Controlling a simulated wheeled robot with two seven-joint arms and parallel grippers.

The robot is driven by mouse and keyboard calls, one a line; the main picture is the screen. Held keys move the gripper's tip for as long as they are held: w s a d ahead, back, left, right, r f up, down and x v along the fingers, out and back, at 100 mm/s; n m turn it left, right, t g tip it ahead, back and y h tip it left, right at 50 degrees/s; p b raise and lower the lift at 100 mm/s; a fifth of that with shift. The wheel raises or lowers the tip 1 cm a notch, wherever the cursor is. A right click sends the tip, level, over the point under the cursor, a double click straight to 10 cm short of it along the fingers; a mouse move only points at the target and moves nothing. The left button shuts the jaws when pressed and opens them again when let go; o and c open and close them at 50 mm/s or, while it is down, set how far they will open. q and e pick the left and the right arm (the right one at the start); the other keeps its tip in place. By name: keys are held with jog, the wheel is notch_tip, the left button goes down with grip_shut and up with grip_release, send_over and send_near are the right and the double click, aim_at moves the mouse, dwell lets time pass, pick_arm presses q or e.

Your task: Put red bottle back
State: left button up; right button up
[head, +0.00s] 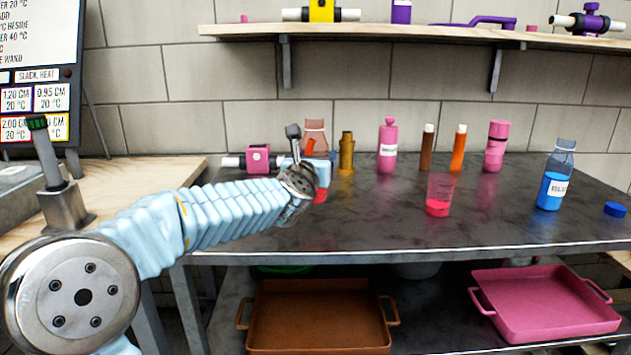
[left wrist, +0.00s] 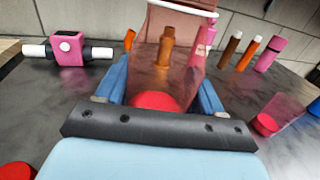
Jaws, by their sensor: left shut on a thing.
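The red bottle (head: 315,127) is a clear reddish bottle with red liquid at its base. It stands roughly upright at the left of the dark worktop, partly hidden by my left gripper (head: 312,165). In the left wrist view the bottle (left wrist: 168,70) sits between the blue fingers of my left gripper (left wrist: 165,95), which is shut on it. I cannot tell whether its base touches the worktop. A red cap (left wrist: 17,171) lies at the lower left of the left wrist view. My right gripper is not in view.
A pink valve (head: 258,159) and a brown bottle (head: 346,153) are close by. A beaker of red liquid (head: 440,195), a pink bottle (head: 388,147) and a blue bottle (head: 555,177) stand further right. A shelf (head: 420,34) hangs above. The front worktop is clear.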

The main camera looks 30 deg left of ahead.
pick_arm(q)
jog(key=shift+w+a+f, duration=0.25)
jog(key=shift+w+f, duration=0.15)
jog(key=shift+f, duration=0.15)
jog(key=f, duration=0.2)
jog(key=shift+w+a+f+b, duration=0.15)
jog(key=shift+w+f+b, duration=0.1)
jog(key=shift+f+b, duration=0.15)
jog(key=shift+f, duration=0.35)
jog(key=shift+s+f, duration=0.1)
jog(key=shift+f, duration=0.05)
jog(key=o, duration=1.3)
jog(key=shift+c, duration=0.2)
jog(key=b+v, duration=0.2)
jog(key=v, duration=1)
